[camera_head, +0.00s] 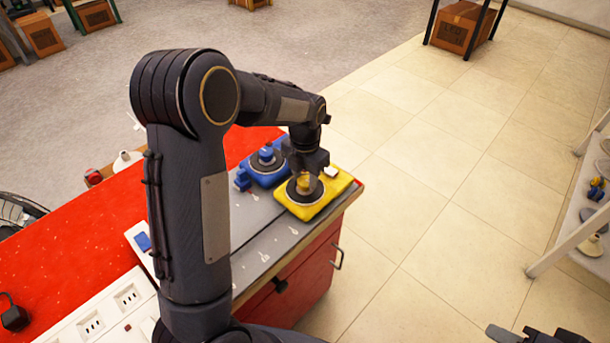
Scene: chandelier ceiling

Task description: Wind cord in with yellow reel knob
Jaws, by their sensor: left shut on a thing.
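The yellow reel unit (334,192) sits near the far right corner of the red-and-grey bench top. It has a round dark disc with a small yellow knob (306,184) at its middle. My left gripper (305,174) points down over the disc and is shut on the yellow knob; its fingers partly hide the knob. A blue reel unit (266,172) with a blue knob stands just left of the yellow one. White cord marks or ends (264,257) show on the grey panel in front; the cord's path is unclear. My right gripper (535,335) is cut off at the bottom right edge.
White socket strips (100,312) lie at the bench's front left. A red drawer front with a handle (337,257) is below the reels. A white shelf (565,235) with small items stands at the right. The tiled floor between is clear.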

